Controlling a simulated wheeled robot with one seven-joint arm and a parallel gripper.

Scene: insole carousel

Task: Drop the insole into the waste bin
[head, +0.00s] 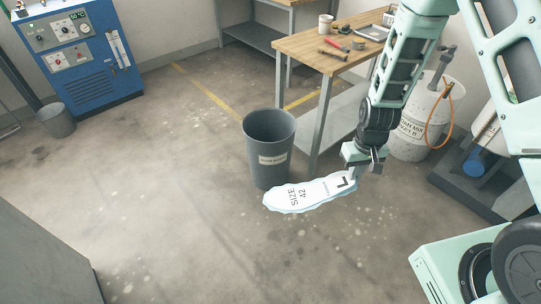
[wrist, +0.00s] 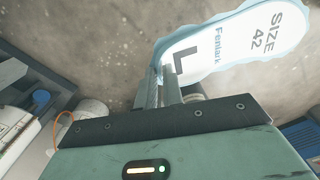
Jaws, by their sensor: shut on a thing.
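The insole (head: 305,192) is white with a pale blue edge and is marked "SIZE 42" and "L". My gripper (head: 354,176) is shut on its right end, beside the "L", and holds it out to the left. In the wrist view the insole (wrist: 235,38) reaches from my gripper's fingers (wrist: 166,85) to the upper right, with floor behind it. The waste bin (head: 269,145) is a dark grey open-topped bucket with a label, upright on the floor. In the head view the insole appears in front of and below the bin's rim, overlapping its lower right part.
A wooden-topped workbench (head: 310,44) with tools and a mug stands behind the bin. A white drum (head: 412,135) with an orange hose is to the right. A blue machine (head: 85,60) and a smaller grey bucket (head: 56,120) are at the left. The floor (head: 160,190) left of the bin is clear.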

